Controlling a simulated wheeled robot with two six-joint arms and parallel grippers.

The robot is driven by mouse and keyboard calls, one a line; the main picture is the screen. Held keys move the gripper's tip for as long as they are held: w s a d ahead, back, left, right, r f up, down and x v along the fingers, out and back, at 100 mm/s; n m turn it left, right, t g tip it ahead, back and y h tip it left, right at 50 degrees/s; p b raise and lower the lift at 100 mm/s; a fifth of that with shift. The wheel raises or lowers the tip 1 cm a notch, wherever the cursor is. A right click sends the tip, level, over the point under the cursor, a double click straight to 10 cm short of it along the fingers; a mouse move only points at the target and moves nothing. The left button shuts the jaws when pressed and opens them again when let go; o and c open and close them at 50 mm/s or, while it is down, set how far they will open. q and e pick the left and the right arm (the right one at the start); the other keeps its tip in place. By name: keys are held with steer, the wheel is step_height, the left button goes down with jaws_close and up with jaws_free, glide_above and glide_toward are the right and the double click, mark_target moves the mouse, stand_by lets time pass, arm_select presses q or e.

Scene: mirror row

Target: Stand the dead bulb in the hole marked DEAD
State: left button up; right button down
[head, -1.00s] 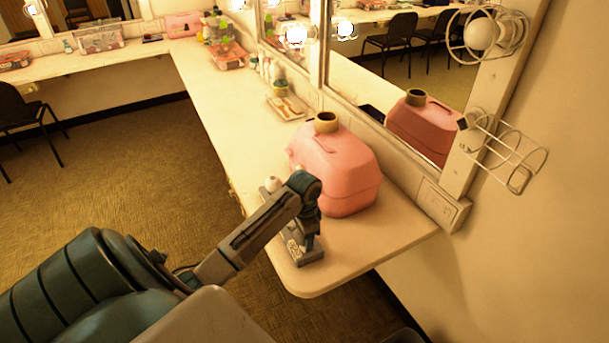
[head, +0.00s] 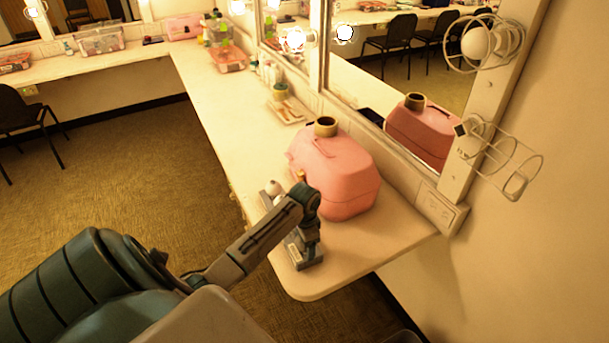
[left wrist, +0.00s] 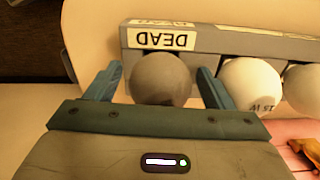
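A dull grey bulb (left wrist: 161,79) is at the DEAD label (left wrist: 164,40) on the grey rack (left wrist: 210,40) in the left wrist view. Whether it is seated in its hole is hidden. My left gripper (left wrist: 157,85) is open, one finger on each side of the bulb, with small gaps visible. In the head view my left gripper (head: 303,250) is low over the near end of the rack (head: 310,264) and hides the grey bulb. White bulbs (left wrist: 250,84) stand in the same rack; one shows in the head view (head: 273,188). My right gripper is not in view.
The counter's rounded front edge (head: 310,298) is near. A wire cage (head: 505,160) without a bulb juts from the mirror frame.

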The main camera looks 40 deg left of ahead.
arm_select(q)
steer(key=shift+r, duration=0.1)
step_height(320, 180, up, 11)
steer(key=b, duration=0.2)
steer(key=shift+b, duration=0.35)
steer(key=shift+r, duration=0.5)
stand_by(1.4)
